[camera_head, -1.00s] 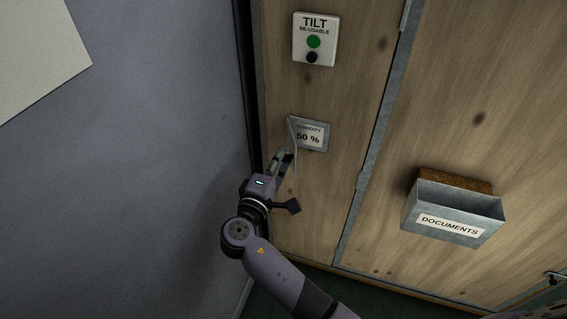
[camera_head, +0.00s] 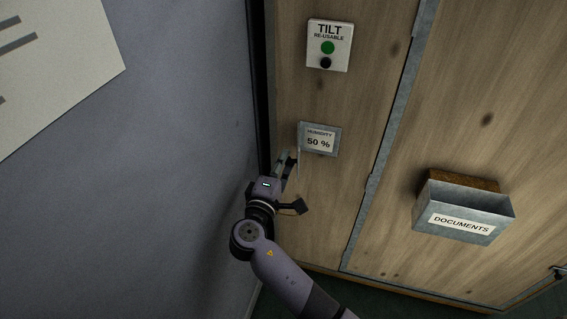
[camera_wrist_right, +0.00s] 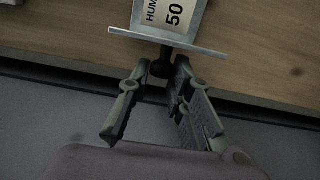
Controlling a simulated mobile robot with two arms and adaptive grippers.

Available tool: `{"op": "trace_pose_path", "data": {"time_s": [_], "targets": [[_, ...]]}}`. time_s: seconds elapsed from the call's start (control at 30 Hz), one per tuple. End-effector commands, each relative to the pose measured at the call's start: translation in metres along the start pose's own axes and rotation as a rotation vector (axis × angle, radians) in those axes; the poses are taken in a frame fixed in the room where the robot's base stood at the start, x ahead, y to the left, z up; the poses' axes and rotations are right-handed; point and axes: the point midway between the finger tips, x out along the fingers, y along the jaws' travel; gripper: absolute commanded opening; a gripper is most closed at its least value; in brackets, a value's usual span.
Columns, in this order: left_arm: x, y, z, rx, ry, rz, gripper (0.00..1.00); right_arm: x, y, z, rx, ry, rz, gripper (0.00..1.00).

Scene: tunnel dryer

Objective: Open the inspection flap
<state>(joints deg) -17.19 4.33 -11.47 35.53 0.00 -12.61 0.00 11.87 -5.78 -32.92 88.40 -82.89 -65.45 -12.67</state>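The inspection flap (camera_head: 298,165) is a thin metal plate at the left edge of the humidity window, standing out from the wooden wall and seen nearly edge-on. In the right wrist view the flap (camera_wrist_right: 190,46) is a thin pale bar, with the window frame behind it. A dark knob (camera_wrist_right: 160,69) sticks out from the flap. My right gripper (camera_head: 290,157) is beside the flap on its left. In the right wrist view its fingertips (camera_wrist_right: 162,70) are at both sides of the knob and appear closed on it. My left gripper is out of view.
The humidity label (camera_head: 319,142) reading 50 % is uncovered. A tilt indicator (camera_head: 329,45) is above it. A metal documents box (camera_head: 466,213) is at the right. A grey wall (camera_head: 185,130) stands close on the left of my right arm.

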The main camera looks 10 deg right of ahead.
Motion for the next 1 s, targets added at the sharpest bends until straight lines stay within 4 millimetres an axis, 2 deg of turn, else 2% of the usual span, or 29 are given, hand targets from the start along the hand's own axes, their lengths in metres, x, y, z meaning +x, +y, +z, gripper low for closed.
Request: {"op": "trace_pose_path", "data": {"time_s": [0.27,0.6,0.67,1.0], "targets": [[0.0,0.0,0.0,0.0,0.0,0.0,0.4,0.001,0.002,0.001,0.001,-0.003,0.004,0.38],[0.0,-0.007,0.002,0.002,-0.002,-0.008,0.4,-0.002,0.001,0.001,0.0,-0.004,0.001,0.39],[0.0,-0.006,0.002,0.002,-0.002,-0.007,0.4,-0.007,0.001,0.001,0.001,-0.003,0.001,0.39],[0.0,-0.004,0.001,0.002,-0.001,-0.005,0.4,-0.061,0.001,0.0,0.001,-0.003,0.001,0.39]]}}
